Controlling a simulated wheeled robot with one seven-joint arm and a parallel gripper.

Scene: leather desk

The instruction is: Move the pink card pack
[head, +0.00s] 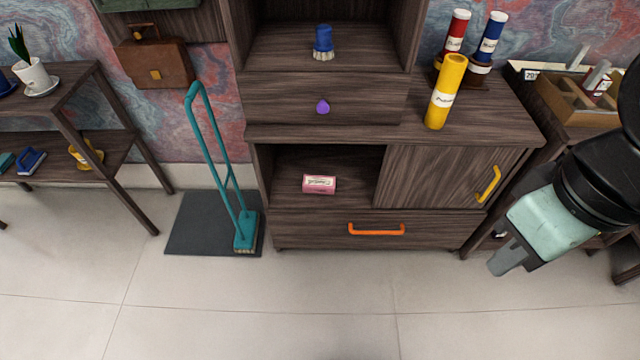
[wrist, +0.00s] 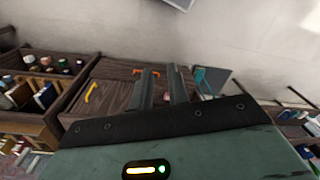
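The pink card pack (head: 319,187) is a small pink box with a white label. It lies in the open left compartment of the dark wood cabinet (head: 330,137), near the front edge. My gripper (head: 508,262) is at the right of the head view, in front of the cabinet's right side and well away from the pack. In the wrist view its two fingers (wrist: 160,72) stand apart with nothing between them.
A wooden door (head: 430,175) with a yellow handle covers the right compartment. A drawer with an orange handle (head: 376,230) lies below. A teal push broom (head: 222,170) stands on a dark mat at left. A yellow tube (head: 446,92) stands on top. The front floor is clear.

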